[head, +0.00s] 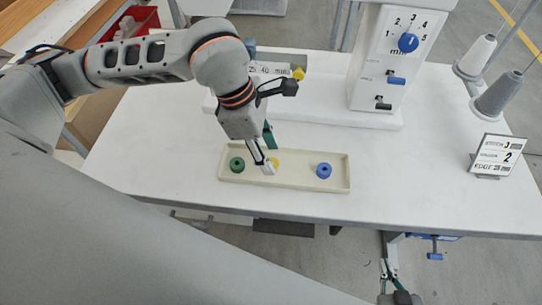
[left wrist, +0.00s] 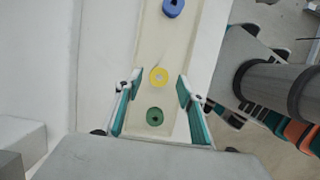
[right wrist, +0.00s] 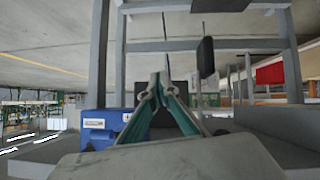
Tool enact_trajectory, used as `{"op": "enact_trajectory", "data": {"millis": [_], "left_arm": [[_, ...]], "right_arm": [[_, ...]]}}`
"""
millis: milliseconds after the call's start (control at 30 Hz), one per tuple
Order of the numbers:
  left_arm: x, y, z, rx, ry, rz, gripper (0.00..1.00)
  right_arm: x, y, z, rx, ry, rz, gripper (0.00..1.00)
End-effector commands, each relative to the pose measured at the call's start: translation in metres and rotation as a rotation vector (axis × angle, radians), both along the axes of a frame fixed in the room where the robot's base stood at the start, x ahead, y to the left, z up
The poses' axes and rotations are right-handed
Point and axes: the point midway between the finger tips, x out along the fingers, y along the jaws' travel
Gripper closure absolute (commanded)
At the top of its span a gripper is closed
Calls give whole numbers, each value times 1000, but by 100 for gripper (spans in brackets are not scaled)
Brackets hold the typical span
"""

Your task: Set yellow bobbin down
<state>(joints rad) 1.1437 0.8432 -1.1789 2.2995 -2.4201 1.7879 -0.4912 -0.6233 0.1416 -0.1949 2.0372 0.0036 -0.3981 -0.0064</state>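The yellow bobbin (head: 275,163) lies in the shallow cream tray (head: 300,185), between the green bobbin (head: 237,165) on the left and the blue bobbin (head: 323,170) on the right. My left gripper (head: 267,163) is over the tray and partly hides the yellow bobbin. In the left wrist view its fingers (left wrist: 159,80) are spread wide, with the yellow bobbin (left wrist: 158,77) between the fingertips, apart from both. My right gripper (head: 389,272) is below the table's front edge, away from the tray. In the right wrist view its fingers (right wrist: 157,88) come together with nothing seen between them.
The white press (head: 385,70) with a numbered dial stands behind the tray. Thread cones (head: 498,95) and a sign card (head: 495,157) are at the right. A red bin (head: 130,25) is at the back left. The white table (head: 415,170) is clear right of the tray.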

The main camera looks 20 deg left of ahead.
Motion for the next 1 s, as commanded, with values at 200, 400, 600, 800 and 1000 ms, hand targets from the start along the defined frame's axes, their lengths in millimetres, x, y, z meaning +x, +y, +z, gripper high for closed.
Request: {"op": "enact_trajectory", "data": {"millis": [200, 400, 600, 800, 1000], "left_arm": [[-2, 14, 48, 0, -8, 1, 61], [-5, 23, 78, 1, -7, 2, 61], [-7, 27, 91, 0, -3, 1, 61], [-7, 27, 91, -1, -1, 0, 61], [-7, 27, 91, 1, -2, 1, 61]], "right_arm": [[1, 1, 6, 6, -3, -1, 100], [-3, 2, 2, 9, 8, 0, 100], [-8, 3, 0, 10, 17, 0, 100], [-8, 4, 1, 12, 16, 0, 100], [-5, 4, 3, 11, 10, 0, 100]]}}
